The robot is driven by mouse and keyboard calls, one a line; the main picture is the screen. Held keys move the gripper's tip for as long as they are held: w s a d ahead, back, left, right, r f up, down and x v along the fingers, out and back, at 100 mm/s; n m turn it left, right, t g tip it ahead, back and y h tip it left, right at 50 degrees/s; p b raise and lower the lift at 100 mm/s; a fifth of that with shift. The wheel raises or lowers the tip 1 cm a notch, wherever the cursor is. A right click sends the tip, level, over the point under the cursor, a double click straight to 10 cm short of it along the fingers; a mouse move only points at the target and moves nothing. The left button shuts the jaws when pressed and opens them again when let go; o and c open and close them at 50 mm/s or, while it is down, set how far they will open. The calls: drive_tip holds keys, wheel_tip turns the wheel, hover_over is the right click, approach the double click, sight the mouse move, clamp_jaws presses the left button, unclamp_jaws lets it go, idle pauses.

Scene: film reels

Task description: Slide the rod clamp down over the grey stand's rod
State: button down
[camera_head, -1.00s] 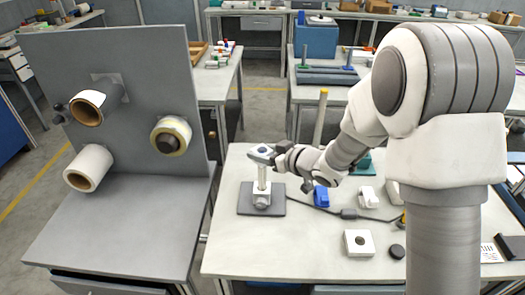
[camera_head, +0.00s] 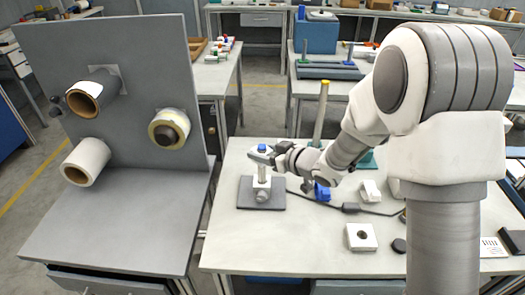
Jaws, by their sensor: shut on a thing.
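The grey stand (camera_head: 245,194) has a dark square base on the near-left part of the table, with an upright pale rod (camera_head: 262,173). A white block and a round knob sit low on the rod. My gripper (camera_head: 273,156) reaches in from the right at the rod's top, shut on the small grey rod clamp (camera_head: 258,155). The rod's blue tip (camera_head: 262,148) shows above the clamp, and pale rod shows below it. The clamp appears to be around the rod's top; the hole itself is too small to see. My fingers partly hide the clamp's right side.
A taller yellow-tipped rod (camera_head: 321,112) on a green base stands behind my forearm. The table's front is mostly clear.

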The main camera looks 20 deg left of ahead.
sight(265, 175)
drive_tip(key=shift+f+b, duration=1.3)
drive_tip(key=shift+f, duration=0.45)
drive_tip(key=shift+f+b, duration=2)
drive_tip(key=shift+f, duration=0.5)
drive_tip(key=shift+c, duration=0.9)
unclamp_jaws()
drive_tip(key=shift+d, duration=0.1)
drive_tip(key=shift+p+v, duration=1.45)
drive_tip(key=shift+v, duration=7.2)
